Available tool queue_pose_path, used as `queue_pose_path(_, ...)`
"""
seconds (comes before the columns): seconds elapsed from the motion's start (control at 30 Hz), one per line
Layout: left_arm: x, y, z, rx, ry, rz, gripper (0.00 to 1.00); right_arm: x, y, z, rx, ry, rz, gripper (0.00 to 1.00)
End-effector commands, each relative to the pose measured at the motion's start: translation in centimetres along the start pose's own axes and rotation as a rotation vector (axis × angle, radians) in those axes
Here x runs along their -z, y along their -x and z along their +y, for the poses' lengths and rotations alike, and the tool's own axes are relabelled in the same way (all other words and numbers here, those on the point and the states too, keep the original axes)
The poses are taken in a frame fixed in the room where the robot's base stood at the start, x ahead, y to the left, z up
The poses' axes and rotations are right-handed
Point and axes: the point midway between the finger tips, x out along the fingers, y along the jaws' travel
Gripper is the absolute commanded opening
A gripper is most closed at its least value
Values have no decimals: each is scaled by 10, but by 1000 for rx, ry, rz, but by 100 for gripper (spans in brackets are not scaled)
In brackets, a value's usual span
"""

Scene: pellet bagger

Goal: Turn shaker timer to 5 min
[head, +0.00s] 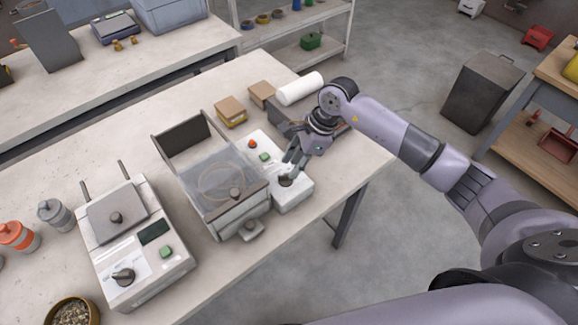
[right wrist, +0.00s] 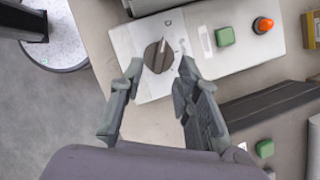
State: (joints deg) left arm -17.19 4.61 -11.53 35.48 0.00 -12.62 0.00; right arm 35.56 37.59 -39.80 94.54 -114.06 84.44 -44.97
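The shaker timer knob (head: 285,181) is a dark round dial on the white control panel (head: 296,194) beside the clear-lidded box. In the right wrist view the knob (right wrist: 157,57) has a pale pointer line toward the panel's upper edge; the scale marks are too small to read. My right gripper (head: 289,170) is over the panel at the knob. In the wrist view its fingers (right wrist: 160,70) are spread, one on either side of the knob, with visible gaps. It holds nothing. My left gripper is out of view.
A green button (right wrist: 225,36) and an orange button (right wrist: 262,25) sit on the same panel. The clear-lidded box (head: 222,190) stands left of it. Cartons (head: 230,112) and a white roll (head: 299,88) lie behind. A second device (head: 135,250) stands at front left.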

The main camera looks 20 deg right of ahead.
Motion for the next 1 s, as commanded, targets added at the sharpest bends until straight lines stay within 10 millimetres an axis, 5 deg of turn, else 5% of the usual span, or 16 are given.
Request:
queue_pose_path(0.23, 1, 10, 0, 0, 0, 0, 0, 0, -31, 1, -2, 0, 0, 30)
queue_pose_path(0.6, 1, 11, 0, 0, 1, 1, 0, 0, -38, 0, 0, 1, 0, 30)
queue_pose_path(1.0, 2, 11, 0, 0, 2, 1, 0, 0, -38, 1, -1, 1, 0, 4)
